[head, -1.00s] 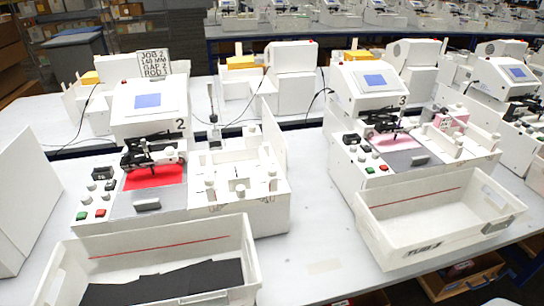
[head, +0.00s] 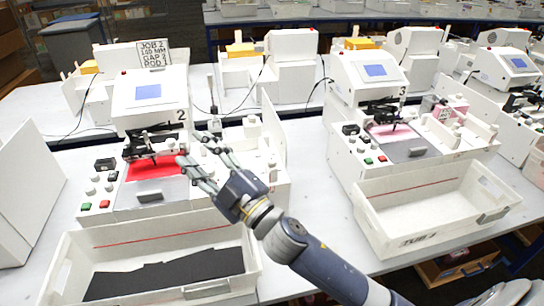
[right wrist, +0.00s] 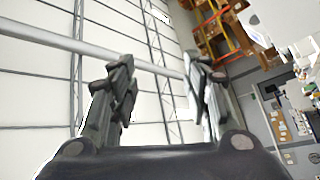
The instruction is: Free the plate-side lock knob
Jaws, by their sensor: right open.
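Pen plotter 2 (head: 147,95) stands at left with a black pen carriage (head: 150,145) above a red plate (head: 158,168). A grey handle block (head: 149,196) sits in front of the plate. I cannot tell which small part is the plate-side lock knob. My right gripper (head: 194,152) is open and empty, its fingers pointing up-left over the machine's right side, near the plate's right edge. It hides part of the white tray section there. In the right wrist view its two fingers (right wrist: 158,85) stand apart. My left gripper is not in view.
Several grey knobs (head: 95,178) and green and red buttons (head: 104,204) are on the machine's left front. A white bin (head: 75,250) with black sheets stands in front. Plotter 3 (head: 368,75) and its bin (head: 430,225) are to the right. A job sign (head: 153,55) stands behind.

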